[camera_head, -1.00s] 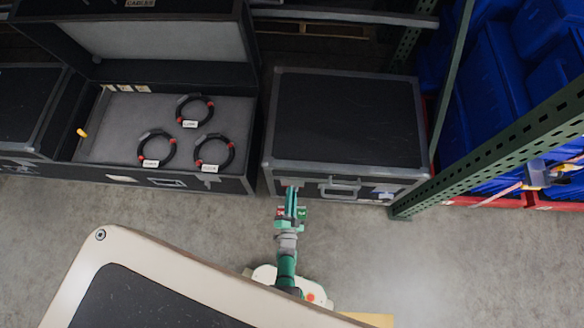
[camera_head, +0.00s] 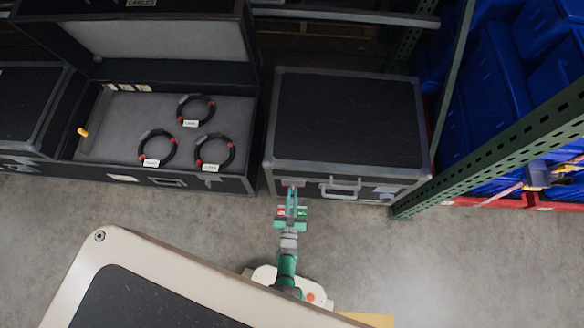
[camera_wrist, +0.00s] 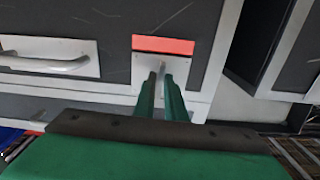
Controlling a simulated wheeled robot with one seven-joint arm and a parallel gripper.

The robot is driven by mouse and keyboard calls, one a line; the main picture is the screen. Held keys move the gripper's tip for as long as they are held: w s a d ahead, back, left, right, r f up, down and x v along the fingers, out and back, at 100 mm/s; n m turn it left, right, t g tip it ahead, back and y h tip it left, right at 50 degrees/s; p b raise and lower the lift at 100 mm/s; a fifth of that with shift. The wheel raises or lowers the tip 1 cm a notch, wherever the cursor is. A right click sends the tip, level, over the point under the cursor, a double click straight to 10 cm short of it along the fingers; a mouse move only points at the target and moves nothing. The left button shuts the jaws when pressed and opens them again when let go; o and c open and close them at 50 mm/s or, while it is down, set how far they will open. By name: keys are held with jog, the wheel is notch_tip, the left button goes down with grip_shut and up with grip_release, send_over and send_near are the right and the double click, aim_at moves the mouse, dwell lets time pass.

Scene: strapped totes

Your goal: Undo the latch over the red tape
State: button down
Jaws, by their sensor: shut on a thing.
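A closed black case (camera_head: 348,120) with grey edges stands on the floor. In the wrist view, a red tape strip (camera_wrist: 163,45) lies on its front, directly by a pale metal latch (camera_wrist: 145,66). My gripper (camera_wrist: 161,76) has its two green fingers close together on the latch's thin raised tab, shut on it. The fingertips hide part of the latch. In the head view my gripper (camera_head: 291,190) reaches the left part of the case front, where the latch is too small to read.
A carry handle (camera_head: 341,187) is beside the latch; it also shows in the wrist view (camera_wrist: 45,58). An open case (camera_head: 100,168) with cable coils stands left. A green rack post (camera_head: 490,145) and blue bins (camera_head: 490,80) are at right.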

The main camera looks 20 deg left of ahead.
jog(key=shift+w+r+n, duration=0.15)
jog(key=shift+w+n, duration=0.1)
jog(key=shift+n, duration=0.05)
jog(key=shift+d, duration=0.2)
jog(key=c, duration=1.9)
grip_release()
jog(key=shift+a, duration=0.1)
jog(key=shift+s+a, duration=0.1)
jog(key=shift+s, duration=0.1)
jog(key=v, duration=1)
jog(key=shift+s, duration=0.35)
jog(key=shift+s, duration=0.1)
